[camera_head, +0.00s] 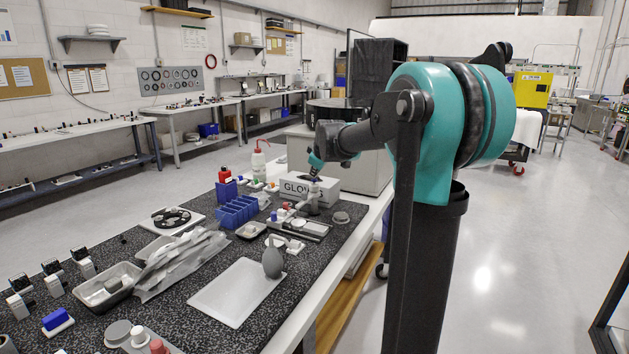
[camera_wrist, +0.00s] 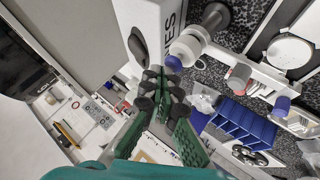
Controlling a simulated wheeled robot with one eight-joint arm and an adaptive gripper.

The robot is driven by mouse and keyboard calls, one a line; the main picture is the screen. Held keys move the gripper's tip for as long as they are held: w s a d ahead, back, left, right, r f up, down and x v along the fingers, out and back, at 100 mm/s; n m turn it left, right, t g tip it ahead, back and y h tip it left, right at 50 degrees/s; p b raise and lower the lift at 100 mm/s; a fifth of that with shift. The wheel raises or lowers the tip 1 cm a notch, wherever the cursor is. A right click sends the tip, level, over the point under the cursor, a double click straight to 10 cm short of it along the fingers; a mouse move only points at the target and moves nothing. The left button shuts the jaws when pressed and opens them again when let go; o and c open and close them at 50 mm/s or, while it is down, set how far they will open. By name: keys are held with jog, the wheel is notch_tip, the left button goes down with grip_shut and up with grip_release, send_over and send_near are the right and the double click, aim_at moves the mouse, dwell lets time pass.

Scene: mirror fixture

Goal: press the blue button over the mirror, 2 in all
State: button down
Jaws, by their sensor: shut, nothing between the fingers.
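In the wrist view a small blue button (camera_wrist: 174,63) sits at the end of a pale round cylinder (camera_wrist: 190,45). My gripper (camera_wrist: 161,82) is shut and empty, its fingertips very close to this button; I cannot tell whether they touch. In the head view my gripper (camera_head: 314,170) points down over a small silver fixture (camera_head: 313,198) in front of the glove box. A second blue knob (camera_wrist: 281,104) shows at the right of the wrist view beside a red one (camera_wrist: 240,75). A pale round disc (camera_wrist: 289,51), possibly the mirror, lies nearby.
The white glove box (camera_head: 325,191) stands right behind the fixture. Blue bins (camera_head: 236,212), a red-capped bottle (camera_head: 258,163), a grey blower bulb (camera_head: 272,260) and a white sheet (camera_head: 235,291) are on the speckled bench. A blue stamp-like piece (camera_head: 55,318) is at front left.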

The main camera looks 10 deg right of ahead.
aim_at(315, 180)
jog(key=shift+f, duration=0.45)
dwell(0.4)
jog(key=shift+r, duration=1.05)
jog(key=shift+r, duration=2.5)
jog(key=shift+s, duration=0.1)
